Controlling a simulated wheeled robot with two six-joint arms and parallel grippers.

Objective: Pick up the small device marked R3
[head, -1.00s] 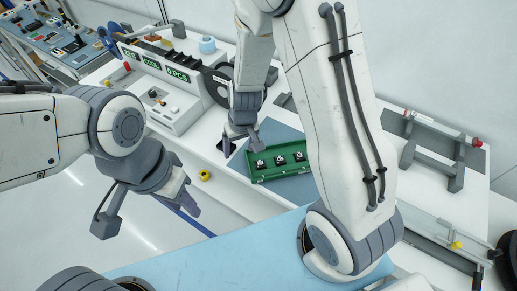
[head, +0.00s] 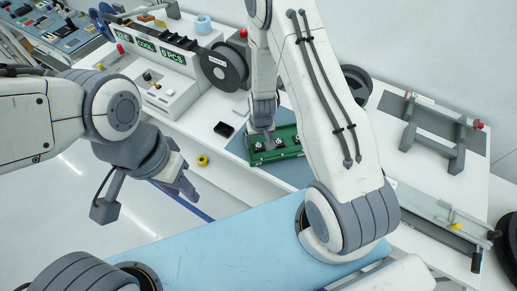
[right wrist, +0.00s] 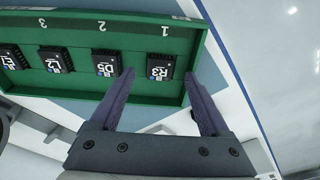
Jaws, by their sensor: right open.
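The small black device marked R3 (right wrist: 160,67) sits upside down to the view in the green tray (right wrist: 140,97), by the number 1. My right gripper (right wrist: 158,75) is open, its two fingertips on either side of the R3 device, with nothing visibly clamped. The D5 device (right wrist: 106,63) stands just left of the left finger. In the head view the right gripper (head: 266,138) is over the left part of the tray (head: 275,155), partly hiding the devices. My left gripper (head: 147,198) is open and empty, away from the bench over the floor.
More devices, including one that seems marked LZ (right wrist: 57,60), fill the tray's left part in the wrist view. A black reel (head: 225,67) and a grey frame (head: 435,140) stand on the bench.

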